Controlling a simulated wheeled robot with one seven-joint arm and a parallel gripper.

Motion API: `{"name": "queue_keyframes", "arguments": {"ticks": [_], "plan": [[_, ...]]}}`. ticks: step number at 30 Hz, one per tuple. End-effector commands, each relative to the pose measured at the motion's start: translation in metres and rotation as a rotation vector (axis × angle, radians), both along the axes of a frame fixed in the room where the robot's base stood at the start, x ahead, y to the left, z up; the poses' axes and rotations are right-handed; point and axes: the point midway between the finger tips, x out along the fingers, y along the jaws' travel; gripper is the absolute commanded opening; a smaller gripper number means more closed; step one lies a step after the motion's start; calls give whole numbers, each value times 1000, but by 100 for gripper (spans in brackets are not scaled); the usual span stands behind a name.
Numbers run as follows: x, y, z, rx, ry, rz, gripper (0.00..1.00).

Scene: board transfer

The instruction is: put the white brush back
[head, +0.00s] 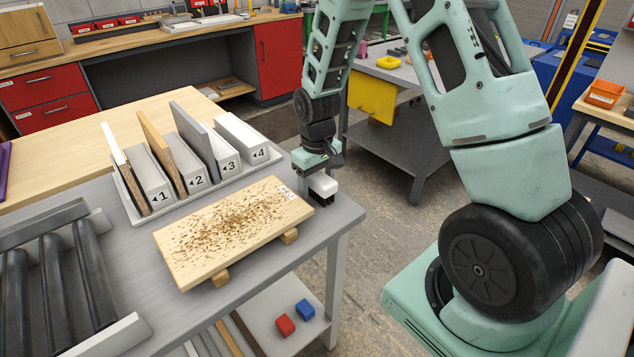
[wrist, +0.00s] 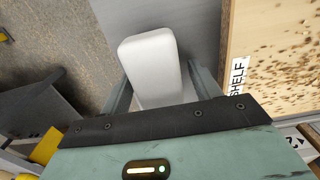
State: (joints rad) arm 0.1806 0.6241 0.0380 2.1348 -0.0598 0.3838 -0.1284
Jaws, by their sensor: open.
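The white brush (head: 323,186), with a white block top and dark bristles below, stands at the right corner of the grey table (head: 335,215), beside a board. My gripper (head: 320,172) is right at the brush, pointing down. In the wrist view the white top of the brush (wrist: 152,62) lies between the two fingers of my open gripper (wrist: 158,88), one finger on each side. I cannot tell whether the fingers touch it.
A wooden board (head: 232,230) labelled SHELF, strewn with brown chips, lies on wooden blocks left of the brush. Behind it stands a numbered rack (head: 215,180) holding upright boards. A roller conveyor (head: 50,270) is at left. A red block (head: 285,325) and a blue block (head: 305,309) lie on the lower shelf.

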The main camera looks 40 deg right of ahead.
Motion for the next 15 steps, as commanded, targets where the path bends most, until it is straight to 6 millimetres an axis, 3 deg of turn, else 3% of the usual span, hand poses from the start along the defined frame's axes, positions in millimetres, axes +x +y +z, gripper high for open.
{"name": "queue_keyframes", "arguments": {"ticks": [5, 15], "plan": [[1, 0, 16, -1, -5, 0, 63], [1, 0, 86, -1, -7, -1, 63]]}}
